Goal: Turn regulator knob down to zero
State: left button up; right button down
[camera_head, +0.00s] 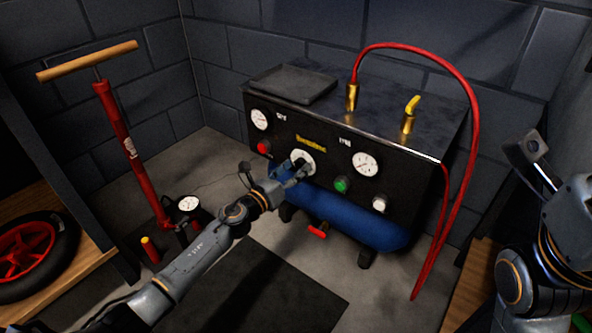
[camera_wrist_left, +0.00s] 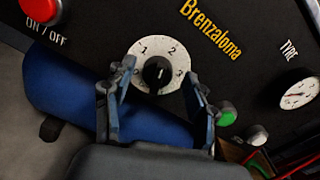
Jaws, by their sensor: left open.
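The regulator knob (camera_wrist_left: 157,73) is black and sits at the centre of a white dial (camera_wrist_left: 148,48) marked 1, 2 and 3. A small pale mark shows on the knob; its exact setting is hard to read. In the head view the dial (camera_head: 303,157) is on the compressor's black front panel, partly covered by my gripper. My left gripper (camera_head: 296,170) is open in front of it. In the left wrist view, the fingers of this gripper (camera_wrist_left: 160,70) stand on either side of the knob; contact is not clear.
A red button (camera_head: 262,147), a green button (camera_head: 341,185) and gauges (camera_head: 365,164) share the panel. The blue tank (camera_head: 345,218) lies below. A red hose (camera_head: 472,130) arches over the right side. A red floor pump (camera_head: 130,150) stands at left.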

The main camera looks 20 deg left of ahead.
pick_arm(q)
jog(key=shift+w, duration=0.15)
jog(key=c, duration=1.1)
jog(key=shift+c, duration=0.2)
jog(key=shift+d+n, duration=0.1)
jog(key=shift+n, duration=0.2)
